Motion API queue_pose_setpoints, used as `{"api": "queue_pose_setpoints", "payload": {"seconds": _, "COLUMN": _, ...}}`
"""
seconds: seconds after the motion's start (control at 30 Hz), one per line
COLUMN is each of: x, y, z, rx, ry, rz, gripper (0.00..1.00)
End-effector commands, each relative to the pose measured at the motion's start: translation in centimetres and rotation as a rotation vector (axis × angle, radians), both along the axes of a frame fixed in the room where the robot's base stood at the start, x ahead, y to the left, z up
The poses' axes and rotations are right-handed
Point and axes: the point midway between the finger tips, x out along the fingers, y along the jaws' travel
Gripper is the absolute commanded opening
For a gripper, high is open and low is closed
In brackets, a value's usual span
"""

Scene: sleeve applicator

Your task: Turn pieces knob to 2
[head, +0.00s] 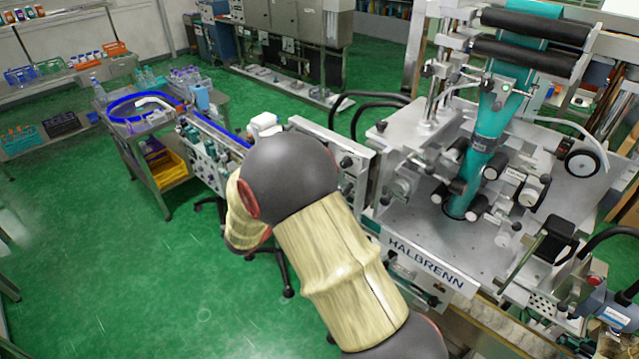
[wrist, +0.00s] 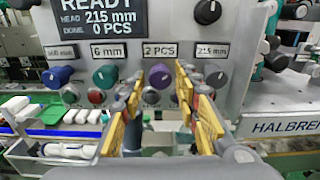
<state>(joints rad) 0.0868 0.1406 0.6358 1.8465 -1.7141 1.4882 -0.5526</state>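In the wrist view, the pieces knob (wrist: 160,76) is purple with a light pointer mark. It sits under a small display reading "2 PCS" (wrist: 161,51). My gripper (wrist: 160,82) is open, with one yellow-padded finger on each side of this knob. A gap shows between the knob and the fingers; I cannot tell how far the tips reach along it. The large screen (wrist: 100,18) above reads READY, 215 mm and 0 PCS. In the head view my arm hides the gripper and the knob.
A blue knob (wrist: 58,77), a teal knob (wrist: 105,76) and a grey knob (wrist: 216,78) share the row. A black knob (wrist: 207,12) is above right. A white bin (wrist: 50,165) is lower left. The HALBRENN machine (head: 430,264) stands right of my arm.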

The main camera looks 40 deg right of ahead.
Motion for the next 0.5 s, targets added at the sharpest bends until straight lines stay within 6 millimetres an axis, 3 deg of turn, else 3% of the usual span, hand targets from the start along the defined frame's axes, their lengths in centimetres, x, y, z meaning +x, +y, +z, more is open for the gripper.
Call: {"api": "queue_pose_setpoints", "payload": {"seconds": 0.5, "x": 0.04, "y": 0.82, "z": 0.1, "rx": -0.001, "ry": -0.002, "rz": 0.002, "gripper": 0.4}}
